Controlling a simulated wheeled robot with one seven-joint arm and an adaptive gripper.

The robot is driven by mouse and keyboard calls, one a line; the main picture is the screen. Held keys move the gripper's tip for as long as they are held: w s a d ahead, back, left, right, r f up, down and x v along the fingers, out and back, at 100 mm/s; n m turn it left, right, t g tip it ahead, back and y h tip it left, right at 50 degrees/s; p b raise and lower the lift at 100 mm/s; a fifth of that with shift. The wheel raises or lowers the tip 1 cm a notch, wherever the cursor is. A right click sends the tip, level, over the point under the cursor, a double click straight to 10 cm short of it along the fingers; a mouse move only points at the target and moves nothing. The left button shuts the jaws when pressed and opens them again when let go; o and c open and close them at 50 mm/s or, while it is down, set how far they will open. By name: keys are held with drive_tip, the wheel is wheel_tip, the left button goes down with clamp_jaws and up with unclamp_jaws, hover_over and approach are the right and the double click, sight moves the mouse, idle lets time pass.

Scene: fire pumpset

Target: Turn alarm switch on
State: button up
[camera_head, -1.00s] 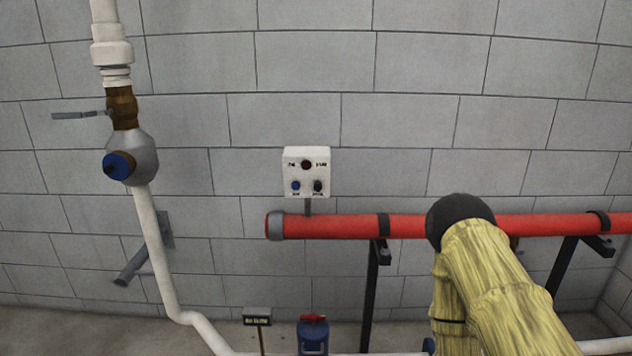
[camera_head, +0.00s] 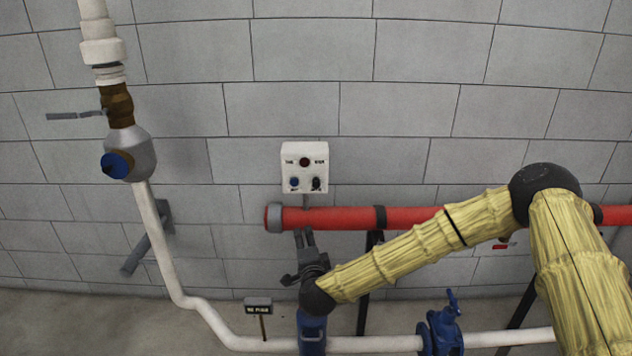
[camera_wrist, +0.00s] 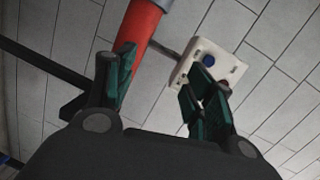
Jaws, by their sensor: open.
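The alarm box (camera_head: 305,167) is a small white panel on the grey block wall, above the left end of the red pipe. It has a dark red round part (camera_head: 305,162) at the top, a blue knob (camera_head: 294,182) at lower left and a black knob (camera_head: 316,183) at lower right. My gripper (camera_head: 304,238) is below the box, pointing up, with its fingers in front of the red pipe's left end. In the wrist view my gripper (camera_wrist: 155,75) is open and empty, and the box (camera_wrist: 233,67) lies beyond the right finger, which hides part of its face.
The red pipe (camera_head: 340,218) runs right from below the box on black brackets. A white pipe (camera_head: 155,225) with a grey and blue valve (camera_head: 130,155) stands left. A blue valve (camera_head: 440,330), a small sign (camera_head: 258,308) and a white floor pipe (camera_head: 380,344) are low. The wall around the box is clear.

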sight(316, 185)
drive_tip(key=w+d+r+m+t+h, duration=0.1)
drive_tip(key=w+r+m, duration=0.15)
drive_tip(key=r, duration=0.25)
drive_tip(key=w+d+r+m+t+h, duration=0.1)
drive_tip(key=w+d+r, duration=0.15)
drive_tip(key=r, duration=0.25)
drive_tip(key=w+p, duration=0.1)
drive_tip(key=w, duration=0.2)
drive_tip(key=w+p, duration=0.2)
drive_tip(key=w, duration=0.2)
drive_tip(key=w+p, duration=0.1)
drive_tip(key=w, duration=0.3)
drive_tip(key=shift+a+f+p, duration=0.15)
drive_tip(key=shift+a+p, duration=0.15)
drive_tip(key=shift+p, duration=0.1)
drive_tip(key=c, duration=1)
